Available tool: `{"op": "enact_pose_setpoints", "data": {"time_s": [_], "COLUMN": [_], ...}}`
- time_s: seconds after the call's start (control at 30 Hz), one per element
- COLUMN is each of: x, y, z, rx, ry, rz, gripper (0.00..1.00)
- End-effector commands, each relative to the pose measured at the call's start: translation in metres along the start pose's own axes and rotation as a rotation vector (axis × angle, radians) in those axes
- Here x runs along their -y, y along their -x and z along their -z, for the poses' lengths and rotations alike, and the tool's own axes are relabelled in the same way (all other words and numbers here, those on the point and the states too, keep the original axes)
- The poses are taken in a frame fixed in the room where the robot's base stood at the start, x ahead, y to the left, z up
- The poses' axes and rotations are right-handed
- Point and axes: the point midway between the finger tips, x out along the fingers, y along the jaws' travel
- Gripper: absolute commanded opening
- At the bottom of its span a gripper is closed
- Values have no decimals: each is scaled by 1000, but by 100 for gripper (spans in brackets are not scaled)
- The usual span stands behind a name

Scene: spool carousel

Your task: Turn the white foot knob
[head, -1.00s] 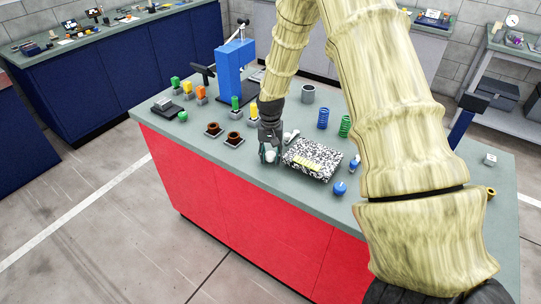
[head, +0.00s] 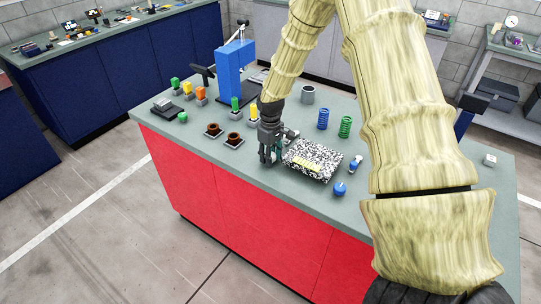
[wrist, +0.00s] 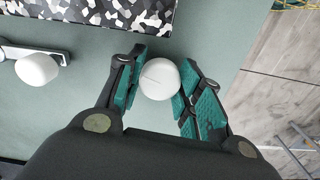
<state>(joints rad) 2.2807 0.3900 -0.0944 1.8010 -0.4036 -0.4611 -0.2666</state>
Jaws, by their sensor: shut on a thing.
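A round white knob (wrist: 160,80) sits between my gripper's teal finger pads in the wrist view, beside the edge of a black-and-white speckled block (wrist: 90,12). My gripper (head: 269,157) is shut on this knob, low at the block's left corner. In the head view my fingers hide the knob. A second white knob (wrist: 37,68) on a pale bar is at the left of the wrist view, apart from my fingers. The speckled block also shows in the head view (head: 322,153), with a yellow label on its front.
Blue knobs (head: 340,188) stand to the block's right. Blue and green springs (head: 345,127) and a grey cup (head: 307,94) are behind it. Brown rings on small plates (head: 234,140) lie left of my gripper. The counter's front edge is close to my gripper.

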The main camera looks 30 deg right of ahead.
Motion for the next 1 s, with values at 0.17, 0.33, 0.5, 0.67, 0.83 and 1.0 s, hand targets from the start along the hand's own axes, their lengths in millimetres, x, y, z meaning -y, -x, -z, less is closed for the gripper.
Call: {"op": "enact_pose_setpoints", "data": {"time_s": [0.17,0.33,0.5,0.67,0.83,1.0], "x": [-3,-2,-4,-3,-4,-4], "y": [2,2,2,3,3,3], "z": [0,0,0,1,1,1], "rx": [-1,-1,-1,-2,-1,0], "ry": [164,326,487,639,795,937], "rz": [-2,-2,-2,-3,-3,-4], "gripper": [12,12,12,12,12,12]}}
